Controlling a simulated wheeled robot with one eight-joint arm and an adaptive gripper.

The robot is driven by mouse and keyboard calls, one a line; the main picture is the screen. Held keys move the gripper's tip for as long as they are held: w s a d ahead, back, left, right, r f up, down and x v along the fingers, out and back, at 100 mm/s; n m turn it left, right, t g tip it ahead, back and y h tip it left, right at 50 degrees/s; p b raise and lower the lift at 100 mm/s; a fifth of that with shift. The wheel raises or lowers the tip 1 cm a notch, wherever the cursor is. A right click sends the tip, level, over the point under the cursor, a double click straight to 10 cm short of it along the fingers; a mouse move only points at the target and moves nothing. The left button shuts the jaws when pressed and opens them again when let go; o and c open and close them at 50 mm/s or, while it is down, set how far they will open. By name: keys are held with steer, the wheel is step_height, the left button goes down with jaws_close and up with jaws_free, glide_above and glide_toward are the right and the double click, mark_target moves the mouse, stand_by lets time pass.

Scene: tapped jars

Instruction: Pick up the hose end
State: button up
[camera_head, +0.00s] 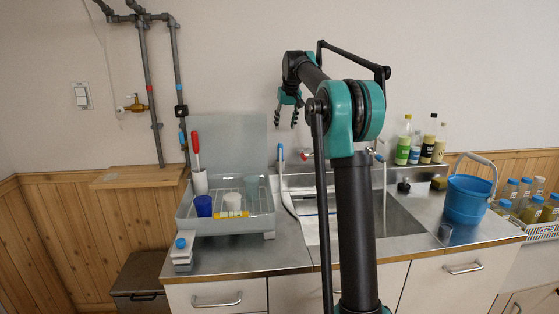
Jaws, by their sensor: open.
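A pale hose (288,203) rises at the left edge of the steel sink (407,218). Its upper end has a blue tip (281,152) and stands upright against the wall behind the sink. My gripper (286,120) hangs above this blue tip, with its fingers apart, pointing down and empty. A clear gap shows between the fingertips and the tip. How far apart they are in depth I cannot tell. My arm hides the middle of the sink and part of the tap, whose red part (306,156) shows just right of the hose end.
A dish rack (237,226) with cups and a red-handled brush (197,160) stands left of the sink. Several bottles (403,150) line the wall at right, near a blue bucket (466,199). A basket (543,230) of jars is at far right. Pipes (150,90) run up the left wall.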

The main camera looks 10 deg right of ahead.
glide_toward(280, 153)
steer(key=x, duration=0.3)
steer(key=w+x, duration=0.1)
steer(key=x, duration=0.1)
steer(key=shift+w+d, duration=0.1)
steer(key=shift+d, duration=0.2)
steer(key=shift+x, duration=2.8)
steer(key=shift+a, duration=0.15)
jaws_close()
